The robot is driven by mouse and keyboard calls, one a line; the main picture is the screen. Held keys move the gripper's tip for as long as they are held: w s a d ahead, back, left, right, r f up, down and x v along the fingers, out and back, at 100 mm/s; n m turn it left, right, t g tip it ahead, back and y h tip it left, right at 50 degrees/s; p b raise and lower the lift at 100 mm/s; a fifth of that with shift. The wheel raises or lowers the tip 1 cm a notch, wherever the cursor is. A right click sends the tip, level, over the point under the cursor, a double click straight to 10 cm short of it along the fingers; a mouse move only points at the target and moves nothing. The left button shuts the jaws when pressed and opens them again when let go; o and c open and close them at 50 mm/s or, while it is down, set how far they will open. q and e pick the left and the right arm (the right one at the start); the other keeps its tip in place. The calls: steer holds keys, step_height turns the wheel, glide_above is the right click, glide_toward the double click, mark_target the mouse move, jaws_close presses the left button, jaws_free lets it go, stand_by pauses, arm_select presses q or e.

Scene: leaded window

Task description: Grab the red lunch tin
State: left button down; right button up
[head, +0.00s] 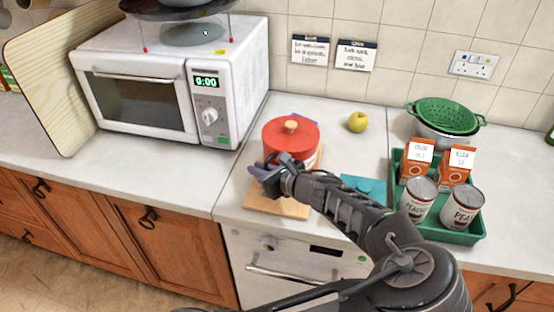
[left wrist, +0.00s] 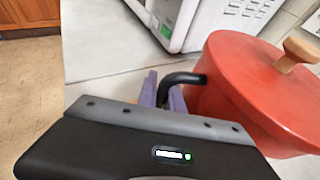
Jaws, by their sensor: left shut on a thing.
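The red lidded tin (head: 290,136) with a wooden knob stands on a wooden board on the counter, right of the microwave. It fills the right of the left wrist view (left wrist: 255,100), where a black bent handle (left wrist: 183,79) sticks out from its side. My left gripper (head: 265,169) is at the tin's front left side. In the left wrist view its purple fingers (left wrist: 163,95) are shut on the black handle. The arm hides part of the tin's lower side. My right gripper is not in view.
A white microwave (head: 140,88) stands left. A green tray (head: 467,238) with cans and cartons, and a green colander (head: 446,113), are on the right. A yellow apple (head: 357,122) is behind the tin. The wooden board (head: 275,207) reaches near the counter's front edge.

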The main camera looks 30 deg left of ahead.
arm_select(q)
steer(key=shift+r, duration=0.2)
step_height(320, 180, up, 10)
steer(key=shift+f, duration=0.15)
stand_by(0.7)
